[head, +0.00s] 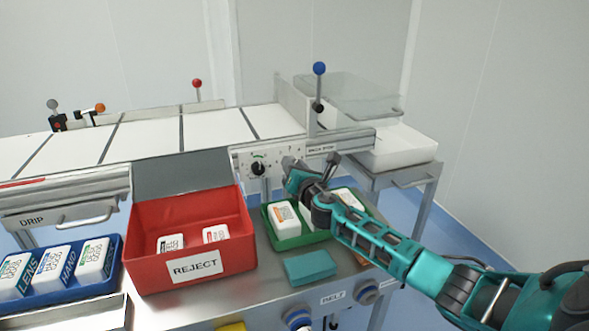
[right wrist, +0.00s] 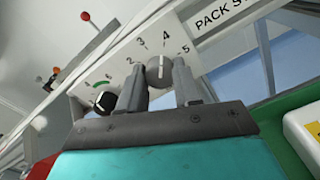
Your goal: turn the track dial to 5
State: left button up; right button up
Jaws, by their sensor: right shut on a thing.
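The track dial (right wrist: 159,71) is a grey round knob on a pale panel, with the numbers 2 to 5 printed around it. Its light pointer mark aims up, close to the 4. My right gripper (right wrist: 160,83) has one finger on each side of the knob and is shut on it. In the head view the right gripper (head: 311,172) is at the panel (head: 281,156) below the conveyor's end, and it hides the dial there. My left gripper is not in view.
A black knob (head: 257,169) with a green arc sits left of the dial. Below are a green tray (head: 288,243) with white packs, a red REJECT bin (head: 195,268) and a blue tray (head: 67,295). A blue-topped lever (head: 319,85) stands behind.

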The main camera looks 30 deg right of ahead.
jog(key=shift+m+b, duration=0.45)
jog(key=shift+m, duration=4.55)
jog(key=o, duration=1.1)
jog(key=shift+c, duration=0.2)
jog(key=p+v, duration=0.2)
jog(key=v, duration=1.1)
